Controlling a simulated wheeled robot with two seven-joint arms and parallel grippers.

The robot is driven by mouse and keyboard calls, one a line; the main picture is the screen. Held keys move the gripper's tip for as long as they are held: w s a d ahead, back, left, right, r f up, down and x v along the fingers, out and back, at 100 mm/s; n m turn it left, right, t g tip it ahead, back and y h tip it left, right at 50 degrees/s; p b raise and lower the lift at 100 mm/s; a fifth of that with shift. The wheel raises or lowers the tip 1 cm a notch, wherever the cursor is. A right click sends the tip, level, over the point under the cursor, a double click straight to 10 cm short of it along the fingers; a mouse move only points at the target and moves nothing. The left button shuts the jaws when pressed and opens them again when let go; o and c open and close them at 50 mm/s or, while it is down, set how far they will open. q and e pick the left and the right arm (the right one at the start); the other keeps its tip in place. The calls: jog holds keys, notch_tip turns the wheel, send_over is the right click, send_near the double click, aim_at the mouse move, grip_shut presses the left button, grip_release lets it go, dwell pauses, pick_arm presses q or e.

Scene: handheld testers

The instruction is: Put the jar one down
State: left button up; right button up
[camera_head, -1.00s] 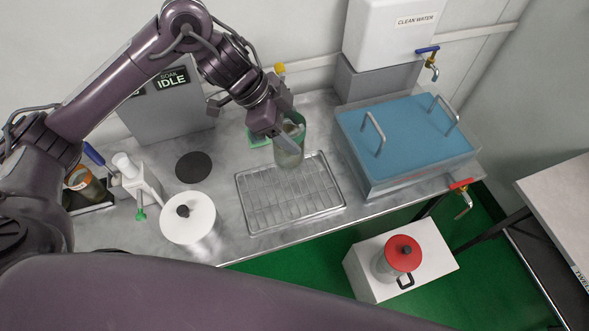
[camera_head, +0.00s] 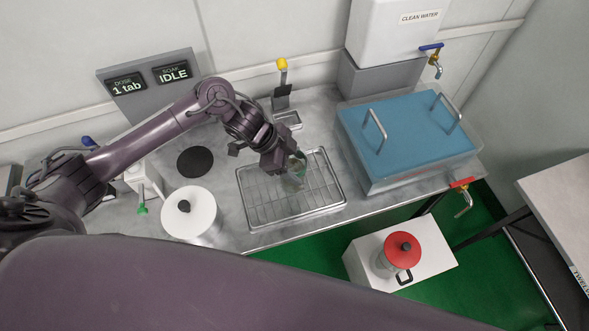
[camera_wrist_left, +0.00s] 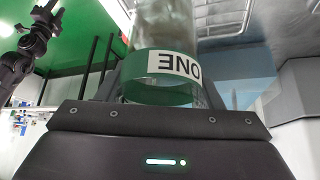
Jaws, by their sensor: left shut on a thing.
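The jar one is a clear glass jar (camera_head: 294,178) with a green band. In the left wrist view the jar (camera_wrist_left: 163,79) shows a white label reading "ONE", upside down in the picture. My left gripper (camera_head: 284,165) is shut around the jar. The jar is over the wire drying rack tray (camera_head: 258,211), near its upper middle. I cannot tell whether its base touches the rack.
A blue-lidded tub (camera_head: 400,137) stands right of the rack. A white-lidded pot (camera_head: 188,214) stands to its left, near a black disc (camera_head: 195,162). A red-lidded jug (camera_head: 399,256) sits on a white block. The rack's left and lower parts are clear.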

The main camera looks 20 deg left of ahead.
pick_arm(q)
notch_tip(320, 180, down, 3)
jog(key=shift+s+r, duration=0.1)
jog(key=shift+r, duration=0.05)
jog(key=shift+f, duration=0.4)
pick_arm(e)
jog(key=shift+s+r, duration=0.15)
jog(key=shift+s, duration=0.35)
pick_arm(q)
jog(key=shift+f, duration=0.15)
pick_arm(e)
jog(key=shift+d, duration=0.1)
pick_arm(q)
jog(key=shift+f, duration=0.15)
jog(key=o, duration=1.4)
pick_arm(e)
jog(key=shift+d, duration=0.15)
